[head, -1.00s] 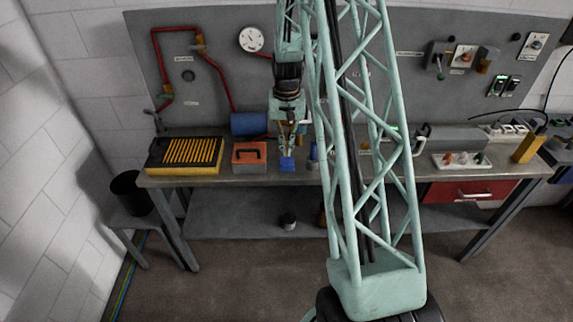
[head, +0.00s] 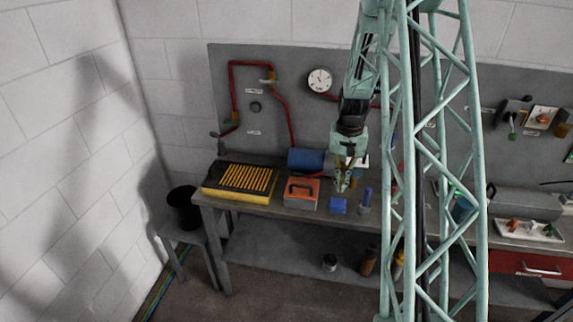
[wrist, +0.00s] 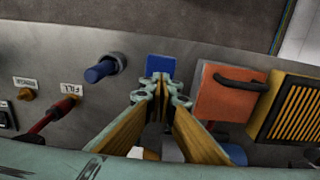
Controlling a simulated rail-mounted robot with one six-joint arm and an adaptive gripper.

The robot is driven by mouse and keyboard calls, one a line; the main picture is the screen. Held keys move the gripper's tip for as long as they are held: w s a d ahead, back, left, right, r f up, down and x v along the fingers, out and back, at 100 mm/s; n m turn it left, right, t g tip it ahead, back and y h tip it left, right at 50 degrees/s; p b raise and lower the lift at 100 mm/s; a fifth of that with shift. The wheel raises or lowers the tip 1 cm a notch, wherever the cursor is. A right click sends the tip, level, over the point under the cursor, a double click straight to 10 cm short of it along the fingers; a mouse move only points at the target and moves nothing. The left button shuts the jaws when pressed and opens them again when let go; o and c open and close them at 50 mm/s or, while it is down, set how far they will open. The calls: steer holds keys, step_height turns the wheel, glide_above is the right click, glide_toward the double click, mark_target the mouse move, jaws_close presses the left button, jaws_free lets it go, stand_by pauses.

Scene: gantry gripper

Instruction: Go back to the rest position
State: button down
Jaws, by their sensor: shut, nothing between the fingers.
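My gripper (head: 342,188) hangs pointing down over the workbench (head: 250,208), in front of the wall panel. In the wrist view my gripper (wrist: 160,84) has its fingertips together with nothing between them. A blue block (head: 338,206) sits on the bench near the front edge, just below and in front of the fingertips. It also shows in the wrist view as a blue square (wrist: 160,64) beyond the fingertips, apart from them as far as I can tell.
An orange box with a dark handle (head: 302,193) and a yellow tray with a slatted black top (head: 241,181) stand left of my gripper. A blue cylinder (head: 306,159) lies behind. A blue-handled item (head: 365,200) stands close right. A black bin (head: 184,207) is far left.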

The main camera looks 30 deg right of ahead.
steer(key=s+a+r+n+t+b, duration=0.15)
steer(key=s+a+r, duration=0.25)
steer(key=a+r, duration=0.75)
steer(key=s+a+r+n+b, duration=0.2)
steer(key=s+a+r+b, duration=0.15)
steer(key=a+r, duration=0.75)
steer(key=s+a+r+n+t+b, duration=0.1)
steer(key=s+a+r+n+b, duration=0.1)
steer(key=s+a+r, duration=0.65)
steer(key=s+a+f+n+b, duration=0.1)
steer(key=s+a, duration=0.2)
steer(key=s, duration=0.6)
steer(key=s+a+n+t+b, duration=0.1)
steer(key=s+a, duration=0.3)
steer(key=s, duration=0.6)
steer(key=shift+s+a+f+n+b, duration=0.15)
steer(key=shift+f+n+b, duration=0.2)
steer(key=shift+f+b, duration=0.1)
steer(key=shift+t, duration=0.25)
step_height(320, 180, down, 10)
steer(key=b, duration=0.9)
steer(key=shift+r+b, duration=0.2)
steer(key=shift+b, duration=0.1)
